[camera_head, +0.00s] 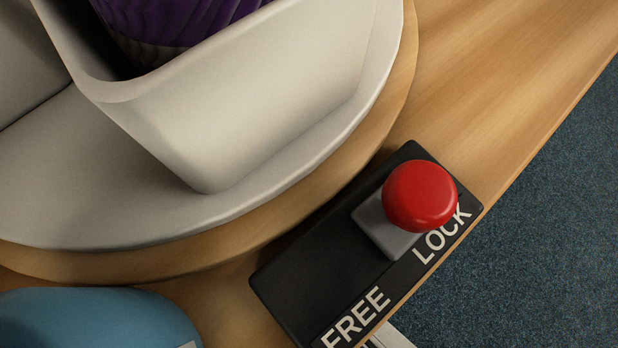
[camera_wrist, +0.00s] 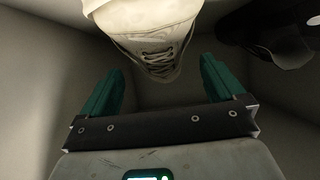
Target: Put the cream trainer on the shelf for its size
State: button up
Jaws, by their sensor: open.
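My gripper (camera_wrist: 160,75) has two green fingers spread apart, one on each side below the trainer's lower end. The fingers look apart from the trainer, and nothing is between them. The trainer's upper part is cut off by the frame. The head view shows neither the trainer nor my gripper. No size mark or shelf is in view.
A dark shoe-like object (camera_wrist: 275,35) lies at the upper right of the wrist view. In the head view, a pale bin (camera_head: 240,110) holding something purple (camera_head: 175,25) stands on a round turntable (camera_head: 100,190). A red-knobbed slider (camera_head: 420,195) sits at LOCK. A blue object (camera_head: 95,320) is lower left.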

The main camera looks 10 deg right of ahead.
jog(key=p+v, duration=0.2)
jog(key=v, duration=0.6)
dwell(0.4)
